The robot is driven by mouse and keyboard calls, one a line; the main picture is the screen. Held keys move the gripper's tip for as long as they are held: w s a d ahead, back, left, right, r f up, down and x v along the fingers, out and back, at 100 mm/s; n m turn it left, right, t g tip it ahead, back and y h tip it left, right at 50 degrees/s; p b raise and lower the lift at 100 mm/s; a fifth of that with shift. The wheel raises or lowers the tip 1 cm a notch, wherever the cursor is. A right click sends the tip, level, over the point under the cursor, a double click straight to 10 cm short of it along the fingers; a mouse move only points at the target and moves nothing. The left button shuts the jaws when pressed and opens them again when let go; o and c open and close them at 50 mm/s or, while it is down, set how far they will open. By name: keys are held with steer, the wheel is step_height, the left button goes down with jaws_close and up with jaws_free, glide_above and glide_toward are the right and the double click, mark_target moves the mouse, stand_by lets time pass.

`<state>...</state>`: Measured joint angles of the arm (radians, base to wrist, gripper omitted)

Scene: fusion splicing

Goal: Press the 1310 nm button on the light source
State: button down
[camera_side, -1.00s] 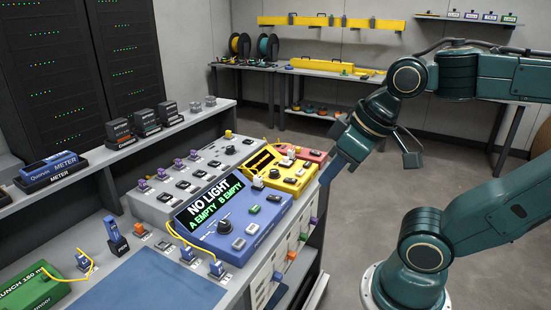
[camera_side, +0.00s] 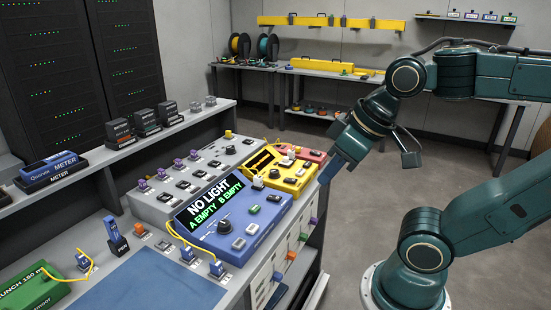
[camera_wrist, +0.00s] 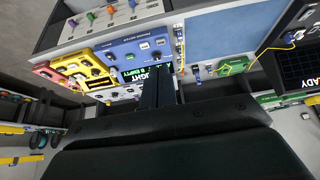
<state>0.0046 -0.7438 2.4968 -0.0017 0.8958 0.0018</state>
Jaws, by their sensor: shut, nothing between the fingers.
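My gripper (camera_side: 328,174) is shut and empty, in the air to the right of the bench of instruments. In the wrist view its dark fingers (camera_wrist: 157,84) reach over part of the blue unit's screen. The blue unit (camera_side: 258,240) has a screen reading "NO LIGHT, A EMPTY, B EMPTY", a dark knob and small buttons. A yellow unit (camera_side: 293,186) with small buttons and a dark window stands behind it, and a red unit (camera_side: 314,156) behind that. Which one is the light source, and any 1310 nm label, I cannot read. No contact with a button shows.
A grey panel (camera_side: 166,207) with purple-capped connectors lies left of the blue unit. Yellow cables run to blue connectors (camera_side: 217,268) in front. A blue mat (camera_side: 150,283) and a green box (camera_side: 30,290) lie nearer. Open floor (camera_side: 345,235) lies right of the bench.

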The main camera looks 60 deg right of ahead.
steer(key=w+d+m, duration=0.3)
steer(key=w+d, duration=0.2)
steer(key=w, duration=0.6)
steer(key=m+t+h, duration=0.3)
steer(key=m+h, duration=0.1)
steer(key=m, duration=0.7)
glide_above(303, 172)
step_height(303, 172, down, 16)
steer(key=shift+a+r, duration=0.1)
steer(key=shift+r, duration=0.05)
steer(key=shift+f, duration=4.35)
